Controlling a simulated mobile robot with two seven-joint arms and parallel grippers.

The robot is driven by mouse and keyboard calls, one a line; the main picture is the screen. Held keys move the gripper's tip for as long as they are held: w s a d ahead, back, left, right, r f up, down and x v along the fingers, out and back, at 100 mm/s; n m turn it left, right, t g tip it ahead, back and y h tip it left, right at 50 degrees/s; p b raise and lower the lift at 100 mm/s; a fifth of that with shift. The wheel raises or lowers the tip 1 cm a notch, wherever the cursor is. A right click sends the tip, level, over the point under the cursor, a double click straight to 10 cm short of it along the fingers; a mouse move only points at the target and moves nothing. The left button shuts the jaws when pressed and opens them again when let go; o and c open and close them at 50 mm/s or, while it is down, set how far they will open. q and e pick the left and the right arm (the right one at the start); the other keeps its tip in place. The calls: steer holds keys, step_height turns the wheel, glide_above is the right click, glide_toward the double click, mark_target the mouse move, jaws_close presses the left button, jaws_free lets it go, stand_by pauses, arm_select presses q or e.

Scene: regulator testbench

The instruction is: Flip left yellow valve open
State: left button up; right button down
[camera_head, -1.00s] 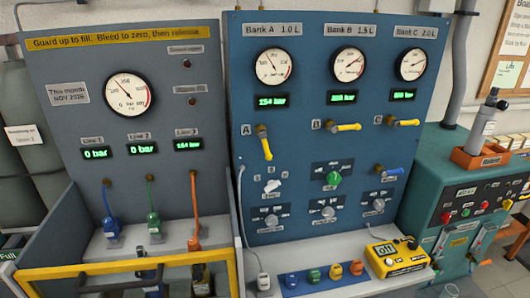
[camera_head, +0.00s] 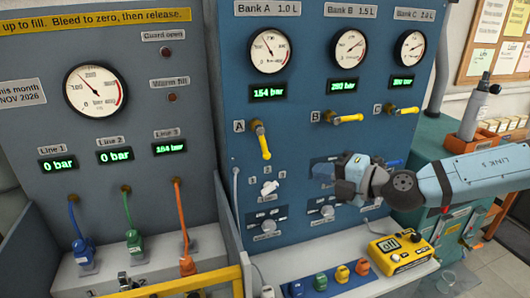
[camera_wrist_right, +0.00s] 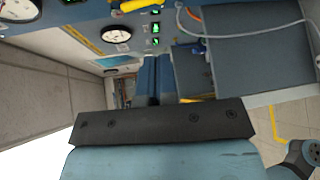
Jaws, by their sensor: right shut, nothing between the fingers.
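The left yellow valve (camera_head: 261,140) is under the letter A on the blue panel. Its handle hangs down, tilted slightly right. The middle yellow valve (camera_head: 343,118) and the right yellow valve (camera_head: 402,111) have handles lying roughly level. My right gripper (camera_head: 322,170) is in front of the blue panel, right of and below the left valve's handle and apart from it. It is shut and empty; its fingers also show in the right wrist view (camera_wrist_right: 153,80). A yellow handle shows at that view's top edge; I cannot tell which valve it is. My left gripper is not in view.
My right forearm covers part of the blue panel's lower right and the green bench. A small knob (camera_head: 268,188) and a selector dial (camera_head: 267,226) sit below the left valve. A yellow device (camera_head: 400,252) and several coloured connectors stand on the ledge.

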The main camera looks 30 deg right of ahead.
mark_target(267, 150)
steer(key=shift+n, duration=0.4)
steer(key=p+x, duration=0.3)
steer(key=x, duration=0.1)
steer(key=r+p+x, duration=0.1)
steer(key=p+x, duration=0.1)
steer(key=x, duration=0.2)
steer(key=r+p+x, duration=0.1)
steer(key=p+x, duration=0.2)
steer(key=x, duration=0.2)
steer(key=shift+w+d+p, duration=0.3)
steer(key=shift+w+d, duration=0.05)
steer(key=shift+w, duration=0.05)
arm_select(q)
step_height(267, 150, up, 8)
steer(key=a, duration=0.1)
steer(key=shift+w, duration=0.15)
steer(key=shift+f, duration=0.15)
